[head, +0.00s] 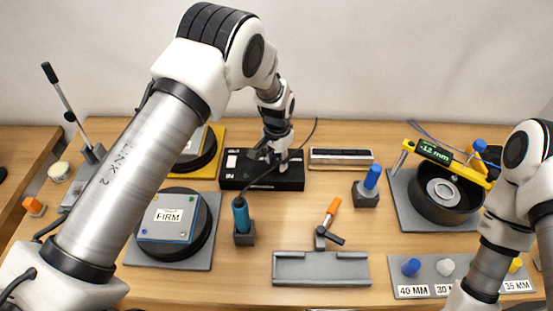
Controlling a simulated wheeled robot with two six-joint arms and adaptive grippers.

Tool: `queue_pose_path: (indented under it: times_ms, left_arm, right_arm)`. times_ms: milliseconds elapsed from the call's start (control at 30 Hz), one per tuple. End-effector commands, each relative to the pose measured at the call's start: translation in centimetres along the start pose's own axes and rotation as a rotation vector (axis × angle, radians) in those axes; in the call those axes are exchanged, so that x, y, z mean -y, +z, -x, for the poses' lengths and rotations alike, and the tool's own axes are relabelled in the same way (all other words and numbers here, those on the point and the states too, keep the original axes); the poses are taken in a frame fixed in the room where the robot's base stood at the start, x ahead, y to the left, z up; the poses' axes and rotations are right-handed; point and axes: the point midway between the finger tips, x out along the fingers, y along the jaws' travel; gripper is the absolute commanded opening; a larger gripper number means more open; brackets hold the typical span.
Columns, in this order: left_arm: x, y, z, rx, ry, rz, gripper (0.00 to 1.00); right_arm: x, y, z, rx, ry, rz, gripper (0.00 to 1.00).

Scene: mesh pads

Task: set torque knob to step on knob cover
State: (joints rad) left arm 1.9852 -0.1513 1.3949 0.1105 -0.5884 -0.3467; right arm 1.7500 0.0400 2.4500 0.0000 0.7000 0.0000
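A black box (235,182) with a white label and an "IN" marking lies at the back middle of the table. My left gripper (276,160) points down at the middle of this box. Its fingers cover part of the top, and I cannot tell whether they are open, shut or holding something. No torque knob or knob cover can be made out clearly; either may be hidden under the gripper. My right arm stands at the right side, with its gripper out of the picture.
A blue-handled tool (241,215) stands in a dark holder, its cable near the box. A blue-topped post (371,178), a grey tray (320,270), a round black pot (447,205) and a "FIRM" pad (168,217) stand around. Bare wood shows between them.

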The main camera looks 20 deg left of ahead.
Motion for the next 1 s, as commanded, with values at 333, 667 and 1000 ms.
queue_pose_path:
  times_ms: [333, 667, 1000]
  left_arm:
    - [0.0, 0.0, 0.2, 0.0, 0.0, 0.0, 0.57]
    - [0.0, -0.2, 6.3, -0.001, -0.002, -0.001, 0.57]
    - [0.0, -0.3, 11.8, 0.003, 0.0, -0.001, 0.57]
  right_arm:
    - [0.0, 0.0, 0.0, 0.0, 0.0, 0.0, 0.0]
    - [0.0, 0.0, 0.0, 0.0, 0.0, 0.0, 0.0]
    - [0.0, 0.0, 0.0, 0.0, 0.0, 0.0, 0.0]
